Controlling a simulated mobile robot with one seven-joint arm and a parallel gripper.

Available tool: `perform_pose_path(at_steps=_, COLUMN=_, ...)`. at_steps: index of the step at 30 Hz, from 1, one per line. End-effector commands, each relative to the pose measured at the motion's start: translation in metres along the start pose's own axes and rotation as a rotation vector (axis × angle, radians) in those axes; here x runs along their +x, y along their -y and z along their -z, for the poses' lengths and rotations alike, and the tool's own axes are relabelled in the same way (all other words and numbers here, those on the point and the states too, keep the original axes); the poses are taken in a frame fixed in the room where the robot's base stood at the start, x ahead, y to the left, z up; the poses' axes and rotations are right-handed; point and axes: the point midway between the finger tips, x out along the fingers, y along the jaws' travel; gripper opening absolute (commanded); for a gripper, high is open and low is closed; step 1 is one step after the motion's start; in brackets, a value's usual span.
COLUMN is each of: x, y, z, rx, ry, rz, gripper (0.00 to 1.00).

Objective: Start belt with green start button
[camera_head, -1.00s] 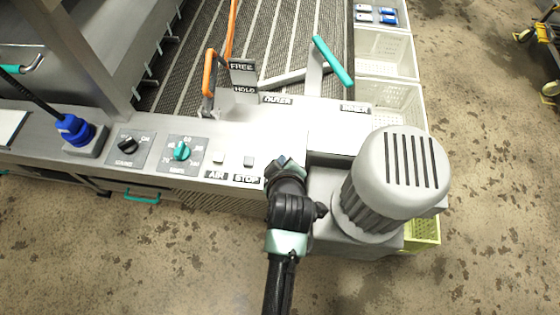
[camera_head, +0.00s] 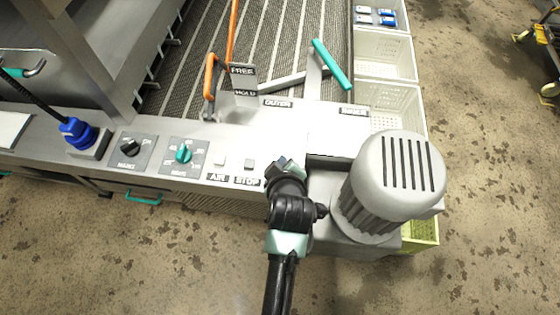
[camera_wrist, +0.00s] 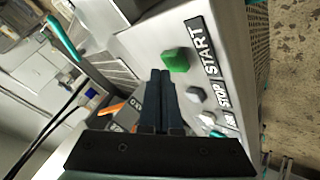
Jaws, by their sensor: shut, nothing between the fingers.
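The green start button (camera_wrist: 176,60) shows in the wrist view on the grey panel, beside a black START label (camera_wrist: 204,48). My gripper (camera_wrist: 160,74) is shut and empty, its fingertips just to the left of the green button in that view. Whether they touch it I cannot tell. In the head view my gripper (camera_head: 284,165) is over the panel, right of the STOP label (camera_head: 247,182), and hides the green button. The stop button (camera_head: 248,164) is pale grey and also shows in the wrist view (camera_wrist: 195,94). The belt (camera_head: 285,40) lies behind the panel.
A large grey motor (camera_head: 400,165) stands close to the right of my gripper. A teal lever (camera_head: 332,65) and an orange lever (camera_head: 210,77) rise behind the panel. A teal dial (camera_head: 183,153) and a black dial (camera_head: 130,146) are to the left. White crates (camera_head: 386,52) line the right.

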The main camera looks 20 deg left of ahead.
Motion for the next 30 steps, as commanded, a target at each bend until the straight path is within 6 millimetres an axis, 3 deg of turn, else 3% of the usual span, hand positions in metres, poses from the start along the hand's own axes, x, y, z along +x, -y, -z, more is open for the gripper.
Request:
perform_pose_path(at_steps=13, x=-0.005, y=-0.004, z=0.004, rx=0.000, ry=-0.002, rz=-0.002, gripper=0.00)
perform_pose_path(at_steps=30, x=-0.038, y=-0.028, z=0.029, rx=0.000, ry=-0.002, rz=-0.001, gripper=0.00)
